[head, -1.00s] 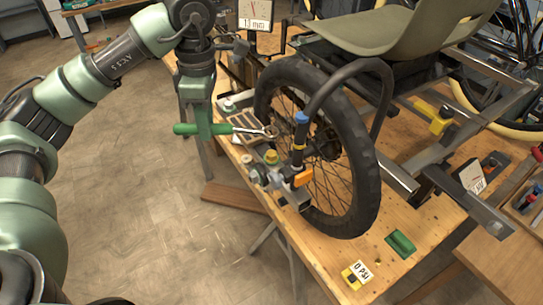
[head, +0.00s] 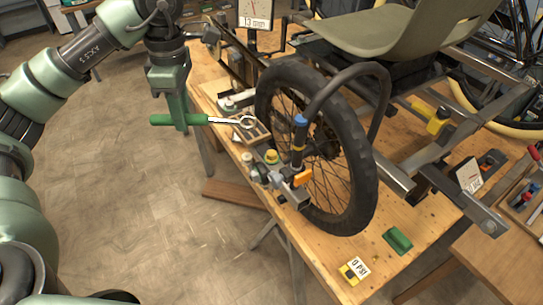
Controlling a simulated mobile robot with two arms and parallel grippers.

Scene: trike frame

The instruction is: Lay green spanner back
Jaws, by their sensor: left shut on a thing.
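The green spanner (head: 200,119) has a green handle and a bright metal ring end. It lies roughly level in my left gripper (head: 181,122), which is shut across the handle. The handle sticks out to the left of the fingers, and the ring end points right toward the wheel. The ring end overlaps, in the picture, a dark slotted tray (head: 258,136) on the bench's left edge; it appears to be above it. My right gripper is not in view.
A black-tyred wheel (head: 368,190) with a grey arched tube stands on the wooden bench (head: 325,255).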

